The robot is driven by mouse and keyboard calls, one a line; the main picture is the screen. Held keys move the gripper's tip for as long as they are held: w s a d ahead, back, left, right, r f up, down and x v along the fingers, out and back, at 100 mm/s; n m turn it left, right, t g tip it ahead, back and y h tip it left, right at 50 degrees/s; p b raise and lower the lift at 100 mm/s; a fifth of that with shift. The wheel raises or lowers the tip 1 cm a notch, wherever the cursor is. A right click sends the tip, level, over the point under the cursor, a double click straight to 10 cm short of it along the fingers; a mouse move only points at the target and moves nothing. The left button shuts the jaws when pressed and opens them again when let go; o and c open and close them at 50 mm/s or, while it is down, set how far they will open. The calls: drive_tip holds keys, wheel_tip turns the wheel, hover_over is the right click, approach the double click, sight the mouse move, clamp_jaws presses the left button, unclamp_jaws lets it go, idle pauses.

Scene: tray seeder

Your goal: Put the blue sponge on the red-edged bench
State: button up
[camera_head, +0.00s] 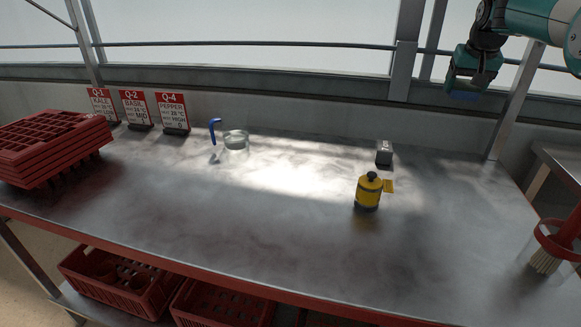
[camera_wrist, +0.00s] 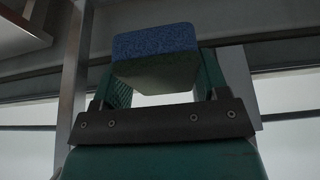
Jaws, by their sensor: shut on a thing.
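The blue sponge (camera_wrist: 155,42) is held between the fingers of my gripper (camera_wrist: 160,88) in the wrist view; its underside looks dark green. In the head view my gripper (camera_head: 468,84) is at the upper right, raised above the bench, with a bit of the blue sponge (camera_head: 464,97) showing under it. The red-edged bench (camera_head: 300,235) has a grey metal top and a red front edge. The sponge is in the air, apart from the bench.
A yellow canister (camera_head: 368,192) and a small grey block (camera_head: 384,153) stand on the bench's right half. A glass dish (camera_head: 236,140), a blue-handled tool (camera_head: 214,130), sign cards (camera_head: 172,112) and stacked red trays (camera_head: 50,145) occupy the left and back. The middle and front are clear.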

sight(437, 161)
drive_tip(key=shift+a+r, duration=0.1)
wheel_tip(437, 161, down, 20)
drive_tip(key=b, duration=0.4)
idle(0.3)
drive_tip(key=o, duration=0.9)
